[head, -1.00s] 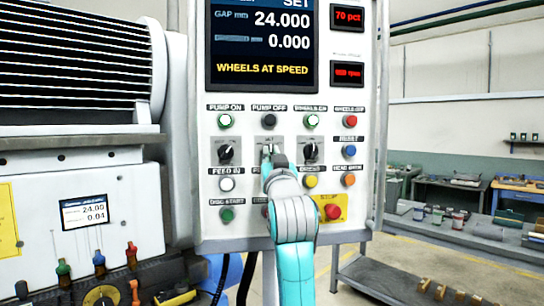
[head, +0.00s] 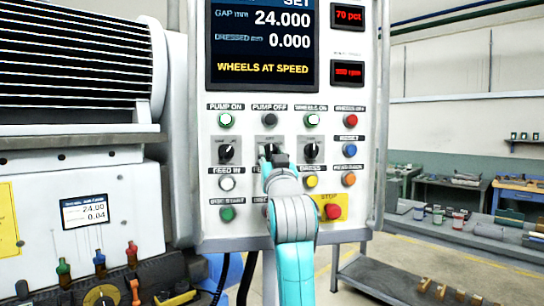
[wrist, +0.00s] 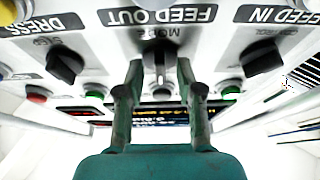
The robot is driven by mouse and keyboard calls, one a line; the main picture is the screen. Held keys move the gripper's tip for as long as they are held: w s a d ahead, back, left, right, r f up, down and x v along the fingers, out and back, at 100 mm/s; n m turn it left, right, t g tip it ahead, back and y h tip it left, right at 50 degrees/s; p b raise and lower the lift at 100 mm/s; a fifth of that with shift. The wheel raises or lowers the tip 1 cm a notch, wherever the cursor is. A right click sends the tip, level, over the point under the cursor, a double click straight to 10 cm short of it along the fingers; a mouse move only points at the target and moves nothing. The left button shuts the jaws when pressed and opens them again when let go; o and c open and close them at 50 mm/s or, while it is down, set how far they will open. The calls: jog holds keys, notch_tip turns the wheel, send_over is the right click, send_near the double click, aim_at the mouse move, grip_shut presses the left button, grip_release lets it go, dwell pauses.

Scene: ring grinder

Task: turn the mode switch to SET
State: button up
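The mode switch (wrist: 160,62) is the middle of three rotary knobs on the white control panel (head: 291,225). In the upside-down wrist view its handle stands about vertical, between the fingers. My gripper (wrist: 160,72) has one finger on each side of the handle. A narrow gap seems to show on both sides, so the fingers look open around it. In the head view my gripper (head: 271,156) is in front of the switch and hides most of it. The switch's position markings are too small or covered to read.
Two dark knobs flank the switch, a left one (head: 226,151) and a right one (head: 312,151). Push buttons sit close above and below, with a red stop button (head: 333,211) at lower right. The screen (head: 262,42) above reads "WHEELS AT SPEED", with "SET" cut off at its top.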

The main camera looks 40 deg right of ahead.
jog(key=v, duration=1.2)
jog(key=w+a+f+n+y, duration=0.1)
jog(key=a+f+y, duration=0.1)
jog(key=f, duration=0.7)
jog(key=w+a+f+n+y, duration=0.1)
jog(key=a+f+n+y, duration=0.15)
jog(key=f, duration=0.75)
jog(key=s+a+f+n+y, duration=0.1)
jog(key=s+a+f, duration=0.3)
jog(key=f, duration=0.5)
jog(key=s+a+f+y, duration=0.2)
jog(key=s+a+f, duration=0.1)
jog(key=f, duration=0.6)
jog(key=s+a+f+n+g+y, duration=0.1)
jog(key=s+a+f, duration=0.2)
jog(key=s+f, duration=0.35)
jog(key=s+a+f+g+y, duration=0.15)
jog(key=s+f, duration=0.25)
jog(key=s, duration=0.6)
jog(key=s+a+f+n+g+y, duration=0.1)
jog(key=s+a+f, duration=0.2)
jog(key=s+f, duration=0.35)
jog(key=a+f+v, duration=0.1)
jog(key=v, duration=1.1)
jog(key=shift+s+g+y, duration=0.15)
jog(key=shift+g+y, duration=0.15)
jog(key=shift+g, duration=0.15)
